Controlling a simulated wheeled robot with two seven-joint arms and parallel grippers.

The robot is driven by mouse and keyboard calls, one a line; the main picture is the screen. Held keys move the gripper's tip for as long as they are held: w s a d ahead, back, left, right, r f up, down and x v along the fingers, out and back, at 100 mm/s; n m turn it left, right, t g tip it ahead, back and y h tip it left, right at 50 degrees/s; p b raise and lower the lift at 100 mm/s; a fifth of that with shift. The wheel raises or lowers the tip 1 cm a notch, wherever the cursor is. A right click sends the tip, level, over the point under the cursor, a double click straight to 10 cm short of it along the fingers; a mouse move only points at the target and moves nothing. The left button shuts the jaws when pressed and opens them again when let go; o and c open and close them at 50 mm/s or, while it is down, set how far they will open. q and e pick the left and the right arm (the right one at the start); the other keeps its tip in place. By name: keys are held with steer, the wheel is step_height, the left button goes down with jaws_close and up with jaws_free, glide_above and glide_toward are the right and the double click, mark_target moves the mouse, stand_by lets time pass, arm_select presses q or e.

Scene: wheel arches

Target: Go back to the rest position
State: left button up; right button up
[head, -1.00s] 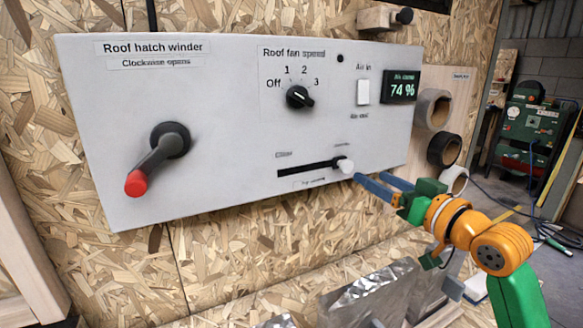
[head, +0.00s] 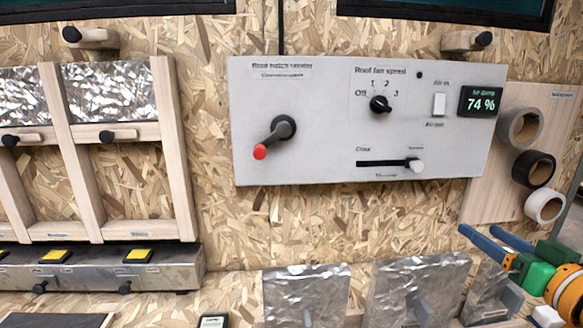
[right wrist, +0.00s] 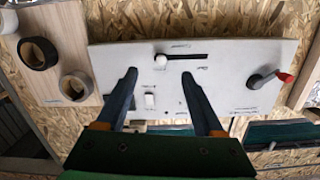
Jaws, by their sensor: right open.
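My right gripper (head: 478,230) is at the lower right of the head view, its two blue fingers apart with nothing between them. It is below and to the right of the white control panel (head: 330,150), clear of it. In the right wrist view the open fingers (right wrist: 158,74) point towards the panel (right wrist: 225,65), which appears upside down. The slider's white knob (head: 416,165) is at the right end of its slot, apart from the fingers. My left gripper is not in view.
The panel also has a red-tipped crank (head: 272,138), a fan knob (head: 380,104) and a display (head: 481,102) reading 74 %. Tape rolls (head: 534,169) hang right of it, close above my right gripper. Crinkled silver blocks (head: 306,293) stand below. A wooden frame (head: 82,150) is at left.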

steer(key=s+a+f+n+g, duration=0.1)
steer(key=s+a+f+g, duration=0.15)
steer(key=f, duration=0.85)
steer(key=s+a+f+n+g, duration=0.1)
steer(key=a+f+g, duration=0.3)
steer(key=f, duration=0.8)
steer(key=s+a+f+g+h, duration=0.1)
steer(key=s+a+f+g, duration=0.35)
steer(key=s+f, duration=0.4)
steer(key=s+a+f+g, duration=0.3)
steer(key=s+a+f, duration=0.25)
steer(key=s, duration=0.55)
step_height(320, 180, down, 15)
steer(key=s+n, duration=0.1)
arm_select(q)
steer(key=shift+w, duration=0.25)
arm_select(e)
steer(key=s+d+f+g, duration=0.2)
steer(key=s+f, duration=0.9)
steer(key=s, duration=0.1)
steer(key=shift+s+f, duration=0.25)
steer(key=shift+s, duration=0.1)
steer(key=shift+d, duration=0.1)
